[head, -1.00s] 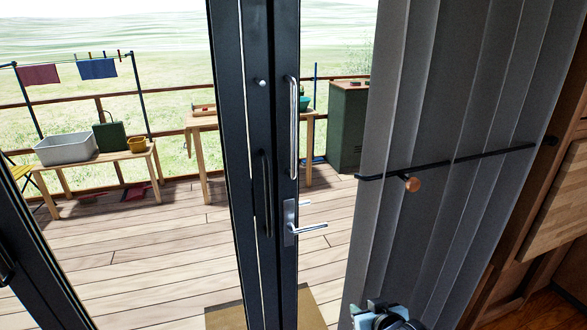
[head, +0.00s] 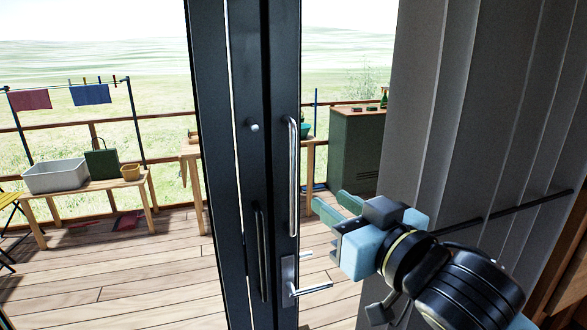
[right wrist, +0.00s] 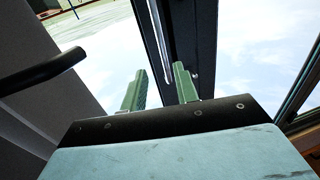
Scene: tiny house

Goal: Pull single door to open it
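The dark-framed glass door (head: 280,70) stands upright in the middle of the head view. Its long silver vertical pull handle (head: 293,178) is at mid-height, with a silver lever handle (head: 310,289) below. My right gripper (head: 333,207) is just right of the pull handle, apart from it, with its green fingers spread and nothing between them. In the right wrist view the open fingers (right wrist: 161,88) point toward the dark door frame (right wrist: 190,35), and the silver pull handle (right wrist: 158,35) runs beyond the gap between them. My left gripper is not in view.
A grey curtain (head: 440,120) hangs close to my right arm, with a black rod (head: 530,205) across it. A second dark vertical handle (head: 261,250) is left of the lever. Beyond the glass is a wooden deck (head: 130,265) with tables and a green cabinet (head: 355,150).

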